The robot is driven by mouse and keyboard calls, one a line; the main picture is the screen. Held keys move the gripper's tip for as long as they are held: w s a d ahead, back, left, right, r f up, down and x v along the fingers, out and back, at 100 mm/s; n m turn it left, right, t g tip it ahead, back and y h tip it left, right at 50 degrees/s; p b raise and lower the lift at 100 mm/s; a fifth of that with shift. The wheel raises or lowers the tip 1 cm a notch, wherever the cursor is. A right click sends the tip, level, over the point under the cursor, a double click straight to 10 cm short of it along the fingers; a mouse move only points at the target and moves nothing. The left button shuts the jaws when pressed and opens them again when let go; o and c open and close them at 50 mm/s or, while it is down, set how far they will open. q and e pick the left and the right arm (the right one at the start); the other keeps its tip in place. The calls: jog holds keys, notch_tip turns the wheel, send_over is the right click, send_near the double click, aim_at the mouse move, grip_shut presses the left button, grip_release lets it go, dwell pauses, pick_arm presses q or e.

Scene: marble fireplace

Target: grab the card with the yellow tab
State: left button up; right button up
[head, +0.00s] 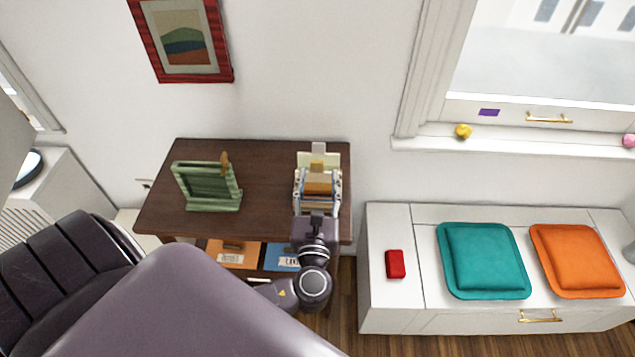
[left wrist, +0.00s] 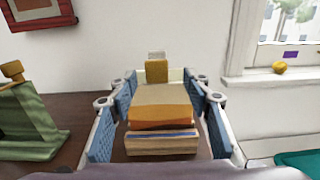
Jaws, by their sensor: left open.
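The yellow tab of a card (head: 318,165) stands up at the back of the dark wooden desk; it also shows in the left wrist view (left wrist: 157,71). In front is a stack of tan and orange pieces (left wrist: 160,118), which hides the lower part of the card. My left gripper (head: 317,184) is open over the desk. In the left wrist view its blue-padded fingers (left wrist: 160,105) stand on either side of the stack, with the yellow tab farther ahead between them. I cannot tell whether they touch anything. My right gripper is not in view.
A green slotted stand (head: 208,187) is on the desk (head: 265,185) to the left, with bare desktop between. Orange and blue labelled items sit below the desktop. A white bench (head: 390,310) at right holds a red box (head: 396,264) and two cushions.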

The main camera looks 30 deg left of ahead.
aim_at(317, 168)
pick_arm(q)
jog(key=p+x, duration=0.1)
jog(key=x, duration=0.3)
jog(key=shift+s+a+r, duration=0.1)
jog(key=shift+a, duration=0.1)
jog(key=shift+w+a, duration=0.15)
jog(key=shift+w, duration=0.1)
jog(key=shift+c, duration=0.3)
jog(key=c, duration=1.2)
jog(key=shift+o, duration=0.2)
